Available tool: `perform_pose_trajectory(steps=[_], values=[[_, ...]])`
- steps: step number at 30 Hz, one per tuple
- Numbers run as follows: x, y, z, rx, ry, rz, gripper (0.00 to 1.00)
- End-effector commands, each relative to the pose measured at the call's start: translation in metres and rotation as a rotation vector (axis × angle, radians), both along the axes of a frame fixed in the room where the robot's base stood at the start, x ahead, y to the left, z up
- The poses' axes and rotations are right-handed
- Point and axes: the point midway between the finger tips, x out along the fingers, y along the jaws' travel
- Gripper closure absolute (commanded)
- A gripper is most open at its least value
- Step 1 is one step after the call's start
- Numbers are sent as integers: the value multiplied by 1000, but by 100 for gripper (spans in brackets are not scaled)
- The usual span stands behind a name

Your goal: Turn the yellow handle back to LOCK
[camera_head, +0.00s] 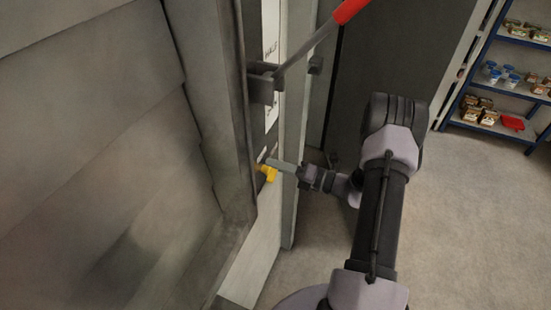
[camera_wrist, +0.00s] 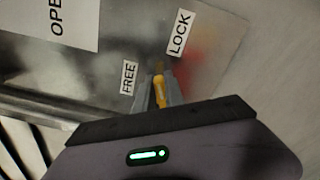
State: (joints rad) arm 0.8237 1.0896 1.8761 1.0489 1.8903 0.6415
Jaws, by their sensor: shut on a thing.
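The yellow handle (camera_head: 268,173) sits low on the panel of the tall grey cabinet in the head view. In the wrist view the yellow handle (camera_wrist: 160,92) stands between the FREE label (camera_wrist: 129,78) and the LOCK label (camera_wrist: 179,32), pointing at neither squarely. My gripper (camera_head: 275,166) reaches it from the right. In the wrist view my gripper (camera_wrist: 161,88) has its fingers on both sides of the handle, shut on it. The handle's pivot is partly hidden by the fingers.
A lever with a red grip (camera_head: 348,10) sticks out from a bracket (camera_head: 263,83) above the handle. A label starting with OPE (camera_wrist: 70,20) is on the panel. Blue shelves (camera_head: 500,75) with goods stand at the far right. The floor (camera_head: 460,220) right of my arm is clear.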

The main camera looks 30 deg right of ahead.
Motion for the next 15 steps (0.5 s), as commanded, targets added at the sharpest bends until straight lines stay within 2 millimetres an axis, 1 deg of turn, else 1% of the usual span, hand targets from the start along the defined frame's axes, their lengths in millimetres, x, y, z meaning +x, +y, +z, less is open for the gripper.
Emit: perform_pose_trajectory(steps=[6,15], values=[[0,-1,-2,149,118,1,100],[1,-1,-7,307,242,1,100]])
